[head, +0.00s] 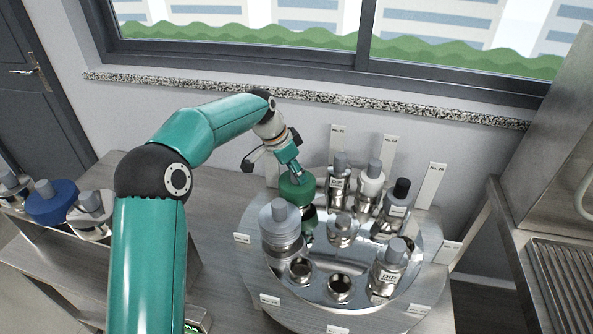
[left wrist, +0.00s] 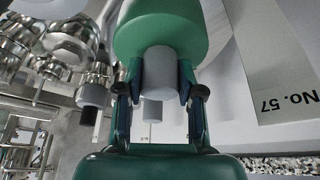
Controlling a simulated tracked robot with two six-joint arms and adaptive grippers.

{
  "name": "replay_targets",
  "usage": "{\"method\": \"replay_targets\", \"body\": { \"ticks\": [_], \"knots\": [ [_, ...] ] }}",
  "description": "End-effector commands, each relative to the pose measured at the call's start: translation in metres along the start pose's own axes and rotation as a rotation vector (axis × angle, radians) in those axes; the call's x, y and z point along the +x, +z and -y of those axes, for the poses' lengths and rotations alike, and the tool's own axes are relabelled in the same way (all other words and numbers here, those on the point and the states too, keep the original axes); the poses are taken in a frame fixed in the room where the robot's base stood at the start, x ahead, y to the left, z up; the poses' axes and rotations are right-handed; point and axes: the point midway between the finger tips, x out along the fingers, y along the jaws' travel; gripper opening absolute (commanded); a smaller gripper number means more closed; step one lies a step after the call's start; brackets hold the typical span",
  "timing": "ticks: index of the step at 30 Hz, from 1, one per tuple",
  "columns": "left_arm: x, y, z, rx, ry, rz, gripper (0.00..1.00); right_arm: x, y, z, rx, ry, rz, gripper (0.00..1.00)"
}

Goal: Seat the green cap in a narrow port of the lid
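The green cap (head: 294,190) has a wide green body and a grey knob. My left gripper (head: 297,174) is shut on this knob from above. In the left wrist view, the fingers (left wrist: 158,92) press on both sides of the knob, with the green cap (left wrist: 160,28) beyond. The cap is over the far left part of the steel lid (head: 318,292), with a green reflection below it. I cannot tell whether it touches a port. Two open ports (head: 340,287) and (head: 300,270) show at the lid's front. My right gripper is not in view.
A blue cap (head: 52,203) stands on the left rack.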

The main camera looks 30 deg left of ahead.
Motion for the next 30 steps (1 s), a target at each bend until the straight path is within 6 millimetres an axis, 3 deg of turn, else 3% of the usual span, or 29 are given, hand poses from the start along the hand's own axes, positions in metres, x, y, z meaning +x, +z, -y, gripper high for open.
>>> {"method": "replay_targets", "body": {
  "ticks": [1,4,5,17,23,30],
  "knots": [
    [-0.001,-0.001,0.0,0.0,-0.001,-0.001,0.47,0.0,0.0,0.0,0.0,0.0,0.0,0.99],
    [-0.001,0.0,0.0,0.0,-0.001,-0.001,0.64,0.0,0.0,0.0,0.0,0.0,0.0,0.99],
    [-0.001,0.0,0.0,0.0,-0.001,-0.001,0.65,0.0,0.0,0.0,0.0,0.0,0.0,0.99],
    [-0.006,0.0,0.0,0.0,0.0,0.0,0.65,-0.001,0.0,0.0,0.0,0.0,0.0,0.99],
    [-0.035,-0.001,0.001,0.0,-0.003,-0.003,0.65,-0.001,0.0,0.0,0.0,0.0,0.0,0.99],
    [-0.084,-0.001,0.001,0.0,-0.004,-0.004,0.65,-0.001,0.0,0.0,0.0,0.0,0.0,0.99]
  ]
}}
